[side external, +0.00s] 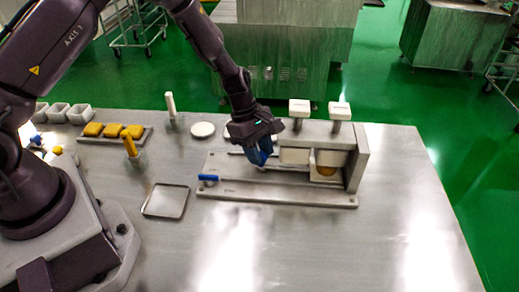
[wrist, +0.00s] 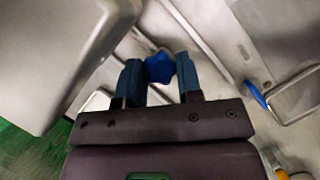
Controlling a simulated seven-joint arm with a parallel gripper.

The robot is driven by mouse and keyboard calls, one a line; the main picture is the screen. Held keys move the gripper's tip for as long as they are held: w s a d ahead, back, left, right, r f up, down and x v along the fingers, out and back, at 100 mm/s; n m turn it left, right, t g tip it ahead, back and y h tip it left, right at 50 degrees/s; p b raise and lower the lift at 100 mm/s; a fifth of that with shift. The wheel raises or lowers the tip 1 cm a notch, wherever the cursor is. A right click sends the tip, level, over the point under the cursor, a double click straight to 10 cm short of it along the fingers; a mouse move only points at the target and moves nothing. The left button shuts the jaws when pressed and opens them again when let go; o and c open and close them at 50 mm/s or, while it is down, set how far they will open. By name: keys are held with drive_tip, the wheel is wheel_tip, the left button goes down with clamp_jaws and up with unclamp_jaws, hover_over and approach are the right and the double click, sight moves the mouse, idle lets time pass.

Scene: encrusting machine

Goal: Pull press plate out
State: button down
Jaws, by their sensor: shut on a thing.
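The encrusting machine (side external: 358,158) stands on the steel table, its long base (side external: 280,197) reaching to the left. My gripper (side external: 260,155) is low over this base, just left of the machine's upright part. In the wrist view, a blue lobed knob (wrist: 160,68) sits between the two blue fingers of my gripper (wrist: 159,80), which are shut on it. The press plate cannot be told apart clearly; my gripper hides part of that area in the side view. A yellow-orange round piece (side external: 326,170) shows inside the machine.
Two white-topped posts (side external: 339,112) rise above the machine. A shallow tray (side external: 166,201), yellow blocks on a tray (side external: 113,130), white cups (side external: 80,114) and a white disc (side external: 202,130) are to the left. The table's right side is clear.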

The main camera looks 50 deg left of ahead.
drive_tip(key=s+a, duration=1.4)
drive_tip(key=shift+s+a, duration=0.3)
drive_tip(key=c, duration=0.8)
unclamp_jaws()
drive_tip(key=v, duration=1.3)
drive_tip(key=shift+w+d, duration=0.1)
drive_tip(key=shift+d, duration=0.05)
drive_tip(key=s+d+r+m+t+y, duration=0.1)
drive_tip(key=s+d+r+m, duration=0.1)
drive_tip(key=d+r+m, duration=0.3)
drive_tip(key=s+d+r+m+t+y, duration=0.2)
drive_tip(key=s+d+r+m, duration=0.1)
drive_tip(key=r+m, duration=0.4)
drive_tip(key=s+d+r+m+t+y, duration=0.1)
drive_tip(key=s+d+r+m, duration=0.1)
drive_tip(key=d+r+m, duration=0.4)
drive_tip(key=shift+s+d+r+m+t+y, duration=0.15)
drive_tip(key=shift+s+d+m+t+y, duration=0.2)
drive_tip(key=shift+m, duration=0.55)
